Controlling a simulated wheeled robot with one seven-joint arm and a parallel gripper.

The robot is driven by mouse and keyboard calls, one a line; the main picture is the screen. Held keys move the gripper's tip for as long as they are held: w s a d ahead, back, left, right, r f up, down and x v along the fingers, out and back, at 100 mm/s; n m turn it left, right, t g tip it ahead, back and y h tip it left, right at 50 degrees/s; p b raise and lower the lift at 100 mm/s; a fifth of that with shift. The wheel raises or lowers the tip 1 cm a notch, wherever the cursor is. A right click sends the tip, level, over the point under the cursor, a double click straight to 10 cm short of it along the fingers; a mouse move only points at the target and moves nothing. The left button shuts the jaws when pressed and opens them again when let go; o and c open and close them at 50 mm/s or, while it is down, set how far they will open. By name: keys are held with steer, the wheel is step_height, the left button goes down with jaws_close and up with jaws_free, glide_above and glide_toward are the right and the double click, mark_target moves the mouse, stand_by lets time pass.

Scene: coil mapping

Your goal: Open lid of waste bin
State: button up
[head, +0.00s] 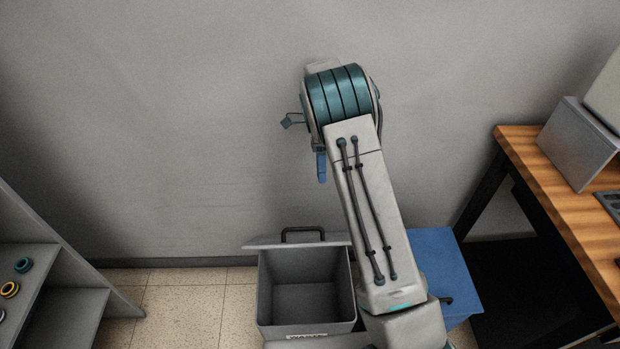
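The grey waste bin (264,295) stands on the floor near the wall, with a partly cut-off label at its front bottom edge. Its lid (265,242) is swung up at the back, seen nearly edge-on, with a dark handle (303,230) on top. The bin's mouth is uncovered and its inside looks empty. My gripper (321,167) is above the bin, well apart from the lid and handle. Only a blue finger part shows below my wrist; the rest is hidden by my arm, so its opening cannot be seen.
A blue bin (447,268) stands right of the waste bin, partly behind my arm. A wooden table (545,180) with grey equipment (577,145) is at the right. A grey shelf (45,255) with several coloured rings is at the left. Tiled floor (180,305) is clear between shelf and bin.

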steer(key=s+d+r, duration=0.3)
steer(key=d+r, duration=0.2)
steer(key=d, duration=0.3)
steer(key=shift+s+r, duration=0.1)
steer(key=s+r+n+t+p, duration=0.1)
steer(key=s+r+n+t, duration=0.3)
steer(key=s+r+n, duration=0.5)
steer(key=s+r+n+t+p, duration=0.1)
steer(key=s+r+n+t, duration=0.1)
steer(key=s+n, duration=0.2)
steer(key=s+a+r+n+t, duration=0.1)
steer(key=s+n+t, duration=0.2)
steer(key=s, duration=0.7)
steer(key=shift+a+r+n+p, duration=0.2)
steer(key=shift+r+n+p, duration=0.15)
steer(key=shift+n, duration=0.45)
steer(key=shift+s+a, duration=0.1)
steer(key=shift+s, duration=0.1)
steer(key=shift+c, duration=1.3)
steer(key=shift+f+n, duration=0.1)
steer(key=shift+n, duration=0.2)
jaws_close()
